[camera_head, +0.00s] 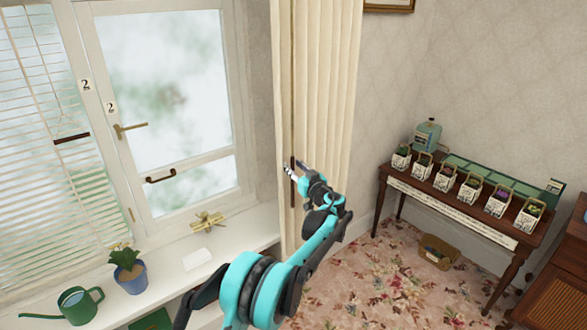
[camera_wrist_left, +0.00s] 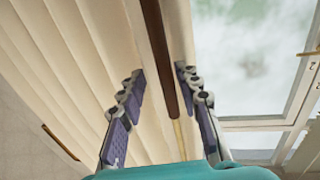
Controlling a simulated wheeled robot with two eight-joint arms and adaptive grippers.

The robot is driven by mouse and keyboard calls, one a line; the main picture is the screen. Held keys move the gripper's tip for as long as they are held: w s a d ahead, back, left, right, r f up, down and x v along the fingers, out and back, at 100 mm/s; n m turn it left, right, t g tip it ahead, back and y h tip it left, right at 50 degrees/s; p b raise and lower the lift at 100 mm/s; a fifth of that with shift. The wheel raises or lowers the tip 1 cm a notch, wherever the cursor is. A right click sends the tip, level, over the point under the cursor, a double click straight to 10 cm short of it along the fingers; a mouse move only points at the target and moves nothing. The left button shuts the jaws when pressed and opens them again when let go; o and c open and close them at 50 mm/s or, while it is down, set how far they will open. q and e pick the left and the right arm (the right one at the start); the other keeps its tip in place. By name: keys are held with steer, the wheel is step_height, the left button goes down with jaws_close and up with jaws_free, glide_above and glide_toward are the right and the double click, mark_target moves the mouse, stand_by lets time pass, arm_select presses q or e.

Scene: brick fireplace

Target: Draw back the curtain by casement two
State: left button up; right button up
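The cream pleated curtain (camera_head: 325,75) hangs at the right side of the window, drawn to the side of the casement marked 2 (camera_head: 165,90). A dark brown pull rod (camera_head: 292,185) hangs at the curtain's window-side edge; it also shows in the left wrist view (camera_wrist_left: 157,45). My left gripper (camera_head: 294,166) is at the rod's height. In the left wrist view its fingers (camera_wrist_left: 160,76) are apart, with the rod between or just beyond them, nearer the right finger. I see no finger closed on it. My right gripper is not in view.
The sill holds a green watering can (camera_head: 77,303), a potted plant (camera_head: 127,268), a white block (camera_head: 197,259) and a brass object (camera_head: 207,222). A wooden table (camera_head: 440,194) with several small planters stands right. White blinds (camera_head: 35,110) cover the left pane.

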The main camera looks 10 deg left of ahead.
arm_select(q)
steer(key=v, duration=1.2)
